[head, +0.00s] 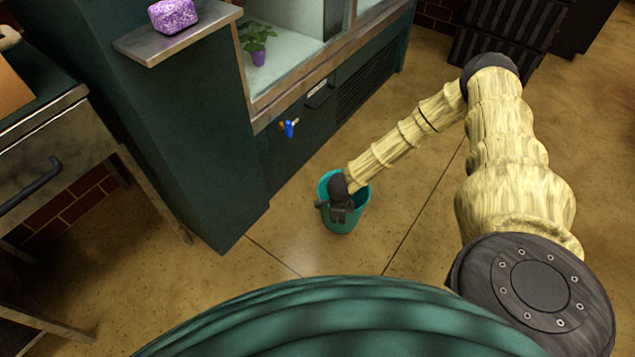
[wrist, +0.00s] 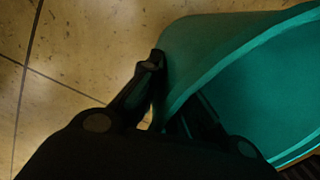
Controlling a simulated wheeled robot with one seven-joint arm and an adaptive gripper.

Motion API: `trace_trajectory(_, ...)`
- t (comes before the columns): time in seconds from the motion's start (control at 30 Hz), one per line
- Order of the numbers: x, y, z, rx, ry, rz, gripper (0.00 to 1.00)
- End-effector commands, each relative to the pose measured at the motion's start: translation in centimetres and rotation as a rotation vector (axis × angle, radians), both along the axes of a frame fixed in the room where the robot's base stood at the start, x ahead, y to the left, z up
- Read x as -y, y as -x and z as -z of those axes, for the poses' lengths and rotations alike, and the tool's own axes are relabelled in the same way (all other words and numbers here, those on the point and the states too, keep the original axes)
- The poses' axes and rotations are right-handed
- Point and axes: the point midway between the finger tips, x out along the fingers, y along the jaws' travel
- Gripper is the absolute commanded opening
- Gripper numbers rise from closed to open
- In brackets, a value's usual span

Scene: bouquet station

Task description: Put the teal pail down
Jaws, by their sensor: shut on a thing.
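The teal pail (head: 343,219) is upright below the front of the dark green cabinet in the head view. I cannot tell whether its base touches the floor. My gripper (head: 341,212) is at the pail's near rim, with the arm reaching down to it from the right. In the wrist view the pail (wrist: 215,45) fills the upper right, and my gripper (wrist: 172,92) is shut on its wall, one finger outside and one inside. The part of the rim between the fingers is partly hidden.
A dark green cabinet (head: 345,118) with a blue-handled tap (head: 289,128) stands just behind the pail. A metal-topped bench (head: 60,130) is at the left. The tiled floor (head: 420,225) right of the pail is clear. Dark crates (head: 510,25) stand at the back right.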

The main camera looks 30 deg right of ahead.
Motion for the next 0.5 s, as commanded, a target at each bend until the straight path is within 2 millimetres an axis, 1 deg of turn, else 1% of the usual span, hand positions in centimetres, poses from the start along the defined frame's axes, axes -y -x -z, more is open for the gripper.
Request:
trace_trajectory(0.03, -1.9, -0.8, 0.7, 0.003, 0.0, 0.009, 0.0)
trace_trajectory(0.2, -6.9, -2.1, 0.7, 0.005, 0.0, 0.08, 0.0)
trace_trajectory(0.4, -11.7, -3.1, 0.6, 0.008, 0.004, 0.172, 0.0)
trace_trajectory(0.5, -13.8, -3.3, 0.5, 0.008, 0.005, 0.224, 0.0)
